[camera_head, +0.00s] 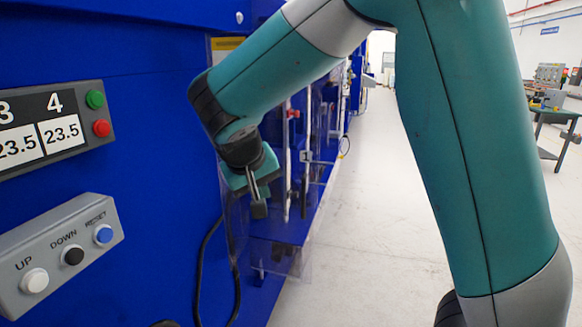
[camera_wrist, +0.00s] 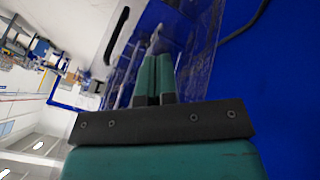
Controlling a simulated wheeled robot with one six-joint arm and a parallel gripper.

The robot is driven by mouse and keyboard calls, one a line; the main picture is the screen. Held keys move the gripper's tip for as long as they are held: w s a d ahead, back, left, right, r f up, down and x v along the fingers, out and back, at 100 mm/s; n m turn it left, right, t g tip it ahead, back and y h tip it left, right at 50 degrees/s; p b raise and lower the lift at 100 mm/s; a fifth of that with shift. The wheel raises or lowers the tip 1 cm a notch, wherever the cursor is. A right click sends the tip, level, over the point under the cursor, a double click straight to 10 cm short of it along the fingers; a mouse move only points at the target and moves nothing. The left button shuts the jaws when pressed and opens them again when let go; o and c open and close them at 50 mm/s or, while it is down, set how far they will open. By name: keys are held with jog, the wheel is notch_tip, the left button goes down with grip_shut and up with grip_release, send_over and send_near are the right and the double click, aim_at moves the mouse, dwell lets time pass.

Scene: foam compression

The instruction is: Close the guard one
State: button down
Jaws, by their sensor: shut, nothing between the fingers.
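A clear guard panel (camera_head: 292,262) stands on the front of the blue machine, just past the control boxes. In the wrist view the clear panel (camera_wrist: 202,28) lies beyond and beside my fingertips. A dark elongated handle-like part (camera_wrist: 117,36) shows to the left of the fingers there. My gripper (camera_head: 259,208) is shut and empty, close in front of the guard; its two fingers (camera_wrist: 155,62) lie together in the wrist view. I cannot tell whether they touch the panel. No guard number is readable.
A grey button box (camera_head: 60,255) with UP, DOWN and RESET is on the near left, below a display (camera_head: 50,130) with green and red buttons. A black cable (camera_head: 200,265) hangs on the blue machine. Pale floor (camera_head: 370,220) is clear to the right; a workbench (camera_head: 555,115) stands far right.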

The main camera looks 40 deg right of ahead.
jog(key=shift+m+h, duration=0.7)
jog(key=shift+h, duration=0.1)
jog(key=shift+w+d+f+p, duration=0.55)
jog(key=shift+d+f+p, duration=0.45)
jog(key=shift+d, duration=0.85)
jog(key=shift+w+d+f+p, duration=0.6)
jog(key=shift+d+f+p, duration=0.35)
jog(key=shift+d, duration=0.9)
jog(key=shift+w+d+f+p, duration=0.55)
jog(key=shift+d+f+p, duration=0.45)
jog(key=shift+d, duration=0.85)
